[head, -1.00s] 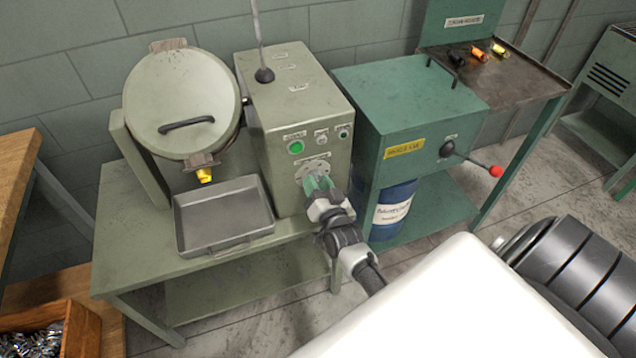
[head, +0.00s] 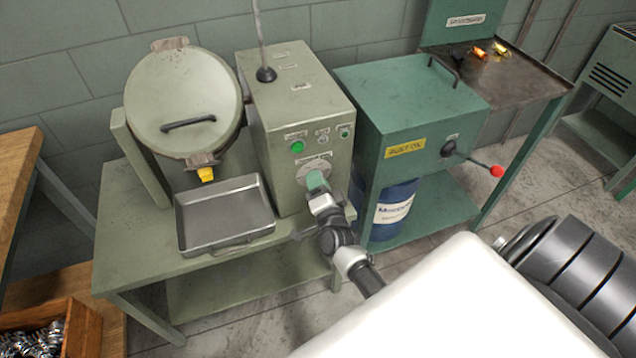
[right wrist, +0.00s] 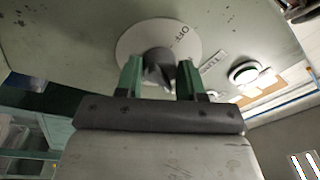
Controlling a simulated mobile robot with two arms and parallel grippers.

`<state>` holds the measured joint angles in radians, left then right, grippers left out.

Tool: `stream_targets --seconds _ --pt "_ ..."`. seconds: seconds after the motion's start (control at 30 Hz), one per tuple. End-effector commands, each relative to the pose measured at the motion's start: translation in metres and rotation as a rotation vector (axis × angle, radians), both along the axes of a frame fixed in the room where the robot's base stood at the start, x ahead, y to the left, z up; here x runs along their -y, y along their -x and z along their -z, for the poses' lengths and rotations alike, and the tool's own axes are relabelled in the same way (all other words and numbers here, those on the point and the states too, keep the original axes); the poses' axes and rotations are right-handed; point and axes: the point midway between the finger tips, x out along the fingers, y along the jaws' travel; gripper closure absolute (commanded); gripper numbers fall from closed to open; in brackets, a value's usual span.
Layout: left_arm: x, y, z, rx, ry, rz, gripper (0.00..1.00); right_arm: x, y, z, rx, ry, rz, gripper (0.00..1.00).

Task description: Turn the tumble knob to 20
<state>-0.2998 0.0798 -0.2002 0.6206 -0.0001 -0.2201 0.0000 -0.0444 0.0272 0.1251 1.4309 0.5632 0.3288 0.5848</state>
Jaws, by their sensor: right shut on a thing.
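The tumble knob (right wrist: 159,67) is dark and sits at the centre of a round pale dial plate (right wrist: 129,40), with "OFF" readable near the plate's edge. In the head view the dial plate (head: 312,164) is on the front of the grey-green control box (head: 295,90), and my gripper hides the knob. My right gripper (right wrist: 160,78) has its green fingers on either side of the knob, shut on it. It also shows in the head view (head: 317,182). The knob's number setting cannot be read. My left gripper is not in view.
A green button (head: 298,147) and smaller controls sit above the dial. Left are the tilted drum (head: 180,95) and a grey metal tray (head: 258,229).

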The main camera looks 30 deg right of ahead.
Motion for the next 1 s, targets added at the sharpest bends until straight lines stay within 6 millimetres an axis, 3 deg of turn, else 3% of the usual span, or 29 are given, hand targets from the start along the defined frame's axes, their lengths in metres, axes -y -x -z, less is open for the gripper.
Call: stream_targets --seconds 0.43,0.47,0.6,1.0 --pt "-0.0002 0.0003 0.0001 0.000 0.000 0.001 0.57 -0.0006 0.0006 0.0016 -0.001 -0.012 -0.001 0.85" --pt "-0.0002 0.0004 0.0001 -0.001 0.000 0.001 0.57 -0.0006 0.0006 0.0016 -0.001 -0.012 -0.001 0.60" --pt "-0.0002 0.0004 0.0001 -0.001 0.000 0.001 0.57 -0.0006 0.0004 0.0013 -0.001 -0.012 0.000 0.39" --pt "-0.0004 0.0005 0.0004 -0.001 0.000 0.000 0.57 -0.0029 0.0082 0.0022 0.000 -0.011 -0.001 0.36"
